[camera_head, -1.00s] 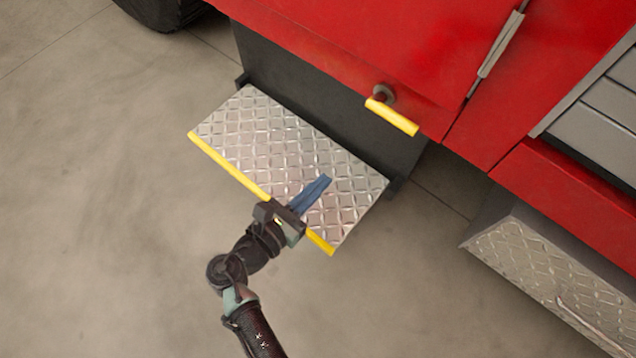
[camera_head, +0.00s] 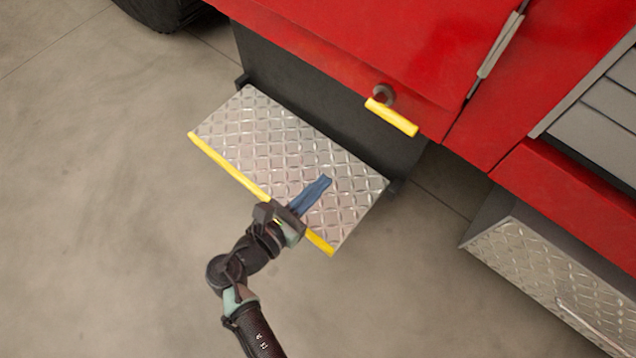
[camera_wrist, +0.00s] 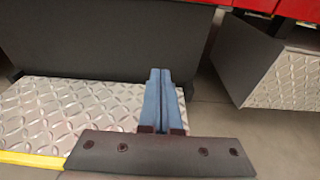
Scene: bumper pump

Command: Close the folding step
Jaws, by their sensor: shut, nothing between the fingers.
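The folding step (camera_head: 250,130) is a diamond-plate tread with a yellow front edge. It is folded out flat below the red truck body, and it also shows in the wrist view (camera_wrist: 70,105). My gripper (camera_head: 325,181) is shut and empty, with its blue fingers together. In the head view the fingers overlap the right part of the tread and point toward the truck. The gripper body covers part of the yellow edge.
A yellow handle (camera_head: 392,117) sticks out from the red truck body (camera_head: 340,45) above the step. A dark panel (camera_head: 300,85) stands behind the step. A diamond-plate box (camera_head: 550,265) is at the right. The concrete floor (camera_head: 90,220) at left is clear.

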